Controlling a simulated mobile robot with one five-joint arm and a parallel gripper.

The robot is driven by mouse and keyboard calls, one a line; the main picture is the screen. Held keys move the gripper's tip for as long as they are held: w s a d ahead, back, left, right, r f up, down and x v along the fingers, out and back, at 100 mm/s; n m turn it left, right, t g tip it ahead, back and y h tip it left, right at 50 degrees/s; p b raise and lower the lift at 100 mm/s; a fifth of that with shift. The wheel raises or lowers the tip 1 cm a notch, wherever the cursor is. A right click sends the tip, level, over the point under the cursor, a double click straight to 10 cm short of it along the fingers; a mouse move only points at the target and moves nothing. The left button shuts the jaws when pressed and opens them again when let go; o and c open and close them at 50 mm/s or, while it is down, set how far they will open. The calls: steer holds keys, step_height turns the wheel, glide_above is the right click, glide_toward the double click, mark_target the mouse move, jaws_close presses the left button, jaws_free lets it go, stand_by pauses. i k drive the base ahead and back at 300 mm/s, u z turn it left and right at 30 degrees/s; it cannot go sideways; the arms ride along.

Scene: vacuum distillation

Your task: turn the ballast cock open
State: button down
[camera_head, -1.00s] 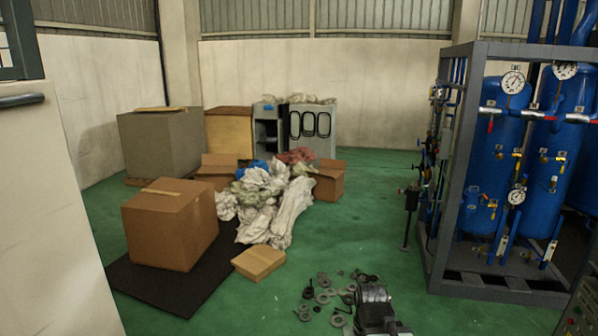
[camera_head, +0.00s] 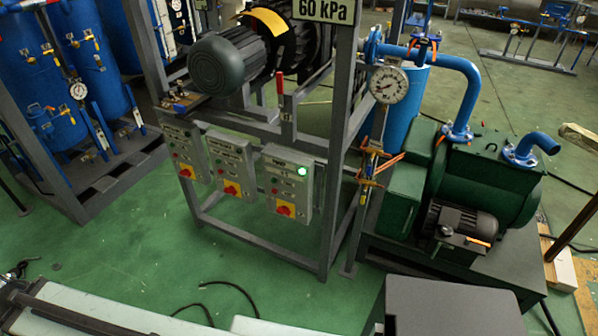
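No part is labelled as the ballast cock, and I cannot tell which one it is. A lever with a red grip (camera_head: 280,86) stands upright on the grey frame beside the motor. Small valves with orange handles (camera_head: 371,172) sit on the thin pipe below a round gauge (camera_head: 388,85). The green pump (camera_head: 478,185) with blue pipes is to their right. A sign reading 60 kPa (camera_head: 324,10) hangs above. My gripper is not seen in this view.
The grey frame (camera_head: 333,215) carries a dark motor (camera_head: 226,64) and several control boxes; the right one (camera_head: 287,184) has a lit green lamp. Blue tanks (camera_head: 88,62) stand left. Cables (camera_head: 232,287) lie on the green floor, which is otherwise mostly clear before the frame.

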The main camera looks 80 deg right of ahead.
mark_target(369, 169)
steer(key=k, duration=0.5)
steer(key=z, duration=3.3)
steer(key=k, duration=0.6)
steer(key=u, duration=0.25)
steer(key=i, duration=0.5)
steer(key=u, duration=0.05)
